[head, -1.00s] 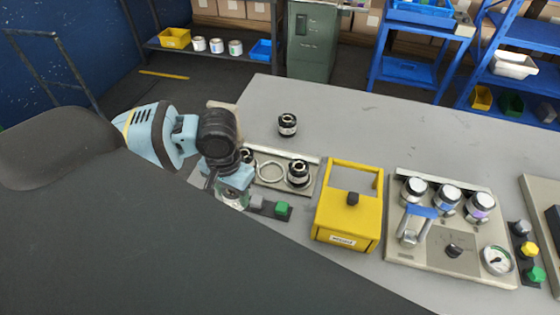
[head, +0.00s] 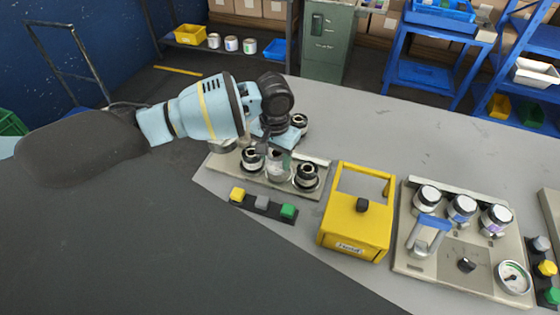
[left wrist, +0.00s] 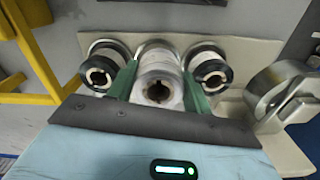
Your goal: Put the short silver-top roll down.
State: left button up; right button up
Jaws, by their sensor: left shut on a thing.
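The short silver-top roll (left wrist: 160,66), pale with a dark centre hole, is between the green fingers of my left gripper (left wrist: 158,88) in the left wrist view. In the head view my left gripper (head: 277,152) is over the middle of the beige plate (head: 225,165), and the roll (head: 278,168) shows under it. A black-topped roll stands on each side of it: one on the left (head: 251,161) and one on the right (head: 307,178). I cannot tell whether the held roll touches the plate. My right gripper is not in view.
A button strip (head: 262,204) lies in front. A yellow box with a handle (head: 355,228) and a panel with several silver-capped rolls (head: 440,258) stand to the right. The back of the grey table (head: 365,120) is clear.

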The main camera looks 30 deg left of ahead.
aim_at(278, 163)
pick_arm(q)
jog(key=shift+w, duration=0.55)
notch_tip(278, 163, down, 3)
jog(key=shift+f, duration=0.25)
jog(key=shift+w+f, duration=0.1)
jog(key=shift+f, duration=0.05)
jog(key=o, duration=0.8)
